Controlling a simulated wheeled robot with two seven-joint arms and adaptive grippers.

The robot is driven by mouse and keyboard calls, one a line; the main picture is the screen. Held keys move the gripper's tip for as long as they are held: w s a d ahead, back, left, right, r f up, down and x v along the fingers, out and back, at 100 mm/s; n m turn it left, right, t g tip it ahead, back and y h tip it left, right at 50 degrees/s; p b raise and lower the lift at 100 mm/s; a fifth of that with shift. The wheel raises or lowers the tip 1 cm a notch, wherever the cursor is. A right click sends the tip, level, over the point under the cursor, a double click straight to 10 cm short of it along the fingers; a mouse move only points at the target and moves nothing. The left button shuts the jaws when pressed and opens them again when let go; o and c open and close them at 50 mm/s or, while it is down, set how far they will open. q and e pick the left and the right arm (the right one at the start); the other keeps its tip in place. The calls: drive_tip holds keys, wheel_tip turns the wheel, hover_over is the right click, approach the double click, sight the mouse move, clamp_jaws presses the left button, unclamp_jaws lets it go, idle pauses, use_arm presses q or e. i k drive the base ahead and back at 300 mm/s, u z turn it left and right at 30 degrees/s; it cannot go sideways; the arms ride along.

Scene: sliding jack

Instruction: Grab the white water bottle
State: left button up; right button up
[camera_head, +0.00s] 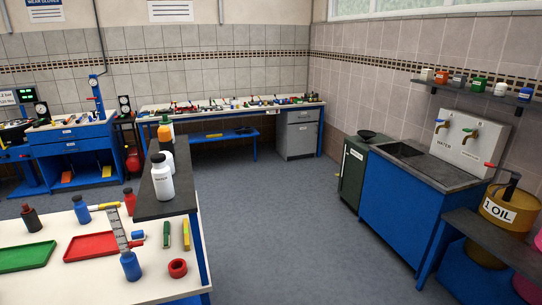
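A white bottle (162,184) with a black cap and small dark lettering stands upright at the near part of a narrow dark shelf (168,208) in the camera_head view. The lettering is too small to read for certain. Neither of my grippers shows in this view.
The white table (62,284) at lower left holds a green tray (27,256), a red tray (92,246), a blue bottle (131,266) and a red ring (177,268). Open grey floor (290,220) lies right of the shelf. A blue sink cabinet (398,210) stands at right.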

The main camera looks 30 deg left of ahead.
sight(161, 173)
drive_tip(key=u, duration=1.05)
drive_tip(key=i, duration=0.95)
drive_tip(key=u, duration=1.05)
